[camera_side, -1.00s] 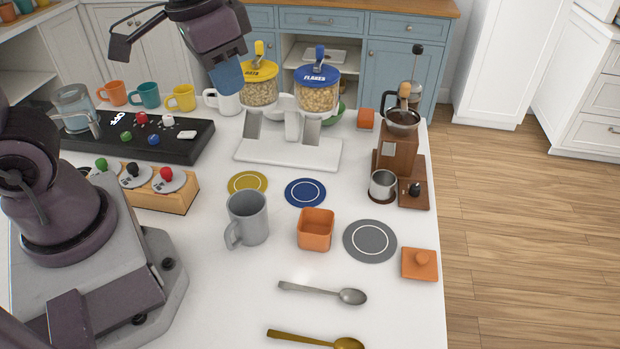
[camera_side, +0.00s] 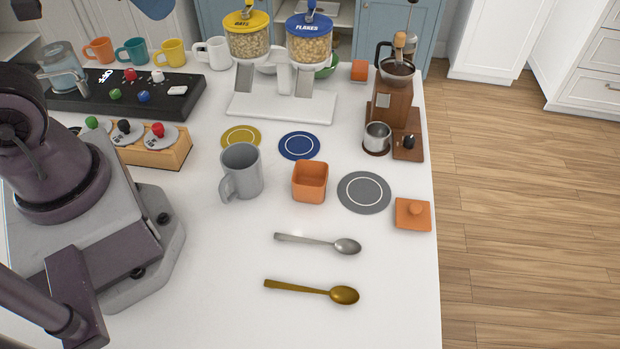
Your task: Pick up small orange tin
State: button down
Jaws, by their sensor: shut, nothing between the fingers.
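The small orange tin (camera_side: 309,183) is an open, square box standing upright on the white counter, just right of the grey mug. Part of its inside shows and looks empty. A flat orange square lid with a round knob (camera_side: 412,214) lies apart to its right, beyond the grey disc. Only parts of my arm's end show, cut off by the top edge at the upper left, far from the tin. My fingertips cannot be made out. Nothing touches the tin.
A grey mug (camera_side: 241,172) stands close left of the tin and a grey disc (camera_side: 364,192) lies close right. A silver spoon (camera_side: 318,241) and a gold spoon (camera_side: 312,290) lie in front. Behind are a blue disc (camera_side: 299,146), dispensers and a wooden grinder (camera_side: 391,103).

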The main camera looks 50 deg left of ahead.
jog(key=c, duration=1.8)
grip_release()
jog(key=o, duration=1.7)
